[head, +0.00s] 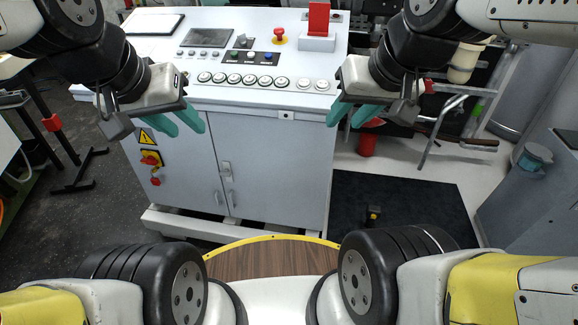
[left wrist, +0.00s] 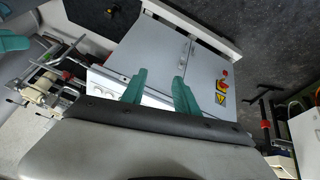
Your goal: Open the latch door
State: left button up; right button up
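The grey cabinet (head: 268,165) has two front doors with a vertical seam between them. A small latch handle (head: 226,170) sits beside the seam, with a small fitting (head: 231,197) below it. The doors look closed. My left gripper (head: 182,122) is in front of the cabinet's upper left front, apart from the latch handle, and empty. In the left wrist view its two teal fingers (left wrist: 159,75) are spread, with the cabinet front (left wrist: 165,50) beyond them. My right gripper (head: 354,114) is open and empty by the cabinet's right edge.
The cabinet's top panel carries a row of round buttons (head: 265,81), a red emergency knob (head: 279,35) and a screen (head: 206,38). A warning sign (head: 147,137) and red-yellow switch (head: 151,158) are on the left front. A dark mat (head: 410,205) lies right. Floor left is partly clear.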

aim_at(280, 170)
jog(key=i+l, duration=0.1)
jog(key=i, duration=0.3)
jog(key=i+l+u, duration=0.1)
jog(key=i, duration=0.25)
jog(key=i+l, duration=0.15)
jog(key=i, duration=0.25)
